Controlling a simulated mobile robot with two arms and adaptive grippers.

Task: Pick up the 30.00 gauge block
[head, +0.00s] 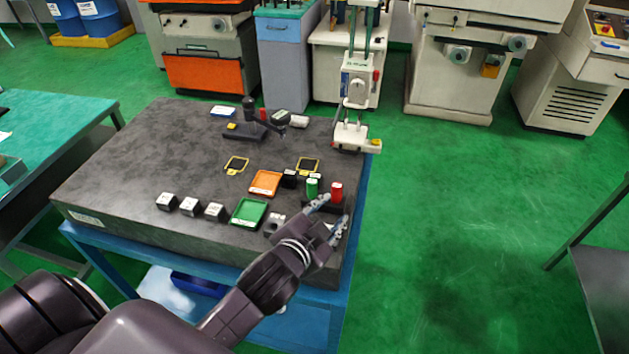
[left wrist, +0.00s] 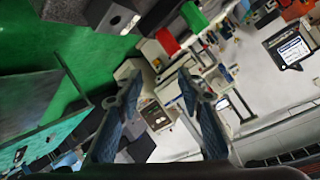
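Several small dark blocks with white labelled tops stand in a row near the front of the granite plate: a left one (head: 166,201), a middle one (head: 190,206) and a right one (head: 214,211). Their labels are too small to read, so I cannot tell which block, if any, is the 30.00 gauge block. My left gripper (head: 331,213) is open at the plate's right front corner, well to the right of this row. In the left wrist view its two fingers (left wrist: 158,80) stand apart with nothing between them. My right gripper is not in view.
The granite plate (head: 115,165) also carries a green tray (head: 249,212), an orange tray (head: 265,182), a green cylinder (head: 312,188), a red cylinder (head: 336,192) and a grey notched block (head: 274,223). A gauge stand (head: 249,122) is at the back. The plate's left part is clear.

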